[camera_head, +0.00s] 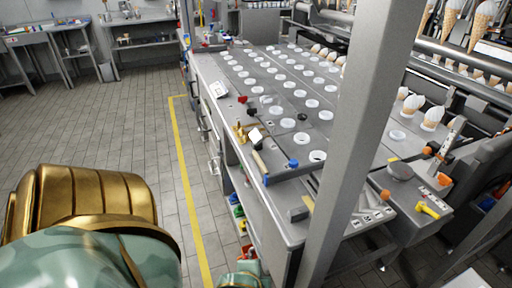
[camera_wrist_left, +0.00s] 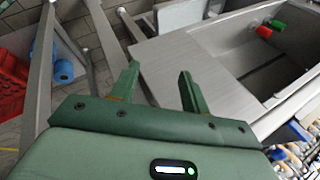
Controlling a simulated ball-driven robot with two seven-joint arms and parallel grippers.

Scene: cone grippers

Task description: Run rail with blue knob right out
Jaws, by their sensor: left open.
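A blue knob (camera_head: 292,163) shows on the near part of the grey worktop in the head view, beside a dark rail-like bar (camera_head: 297,172). I cannot tell for sure whether the knob is fixed to that bar. My left gripper (camera_wrist_left: 156,78) is open and empty in the wrist view, its two green fingers apart over a flat grey panel. Its fingertips do not show clearly in the head view. A blue round piece (camera_wrist_left: 63,70) is at the left of the wrist view; I cannot tell whether it is the same knob. My right gripper is not in view.
The worktop (camera_head: 318,228) has rows of round white discs and some small tools. A grey upright post (camera_head: 362,110) crosses in front of it. Tiled floor is free at left.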

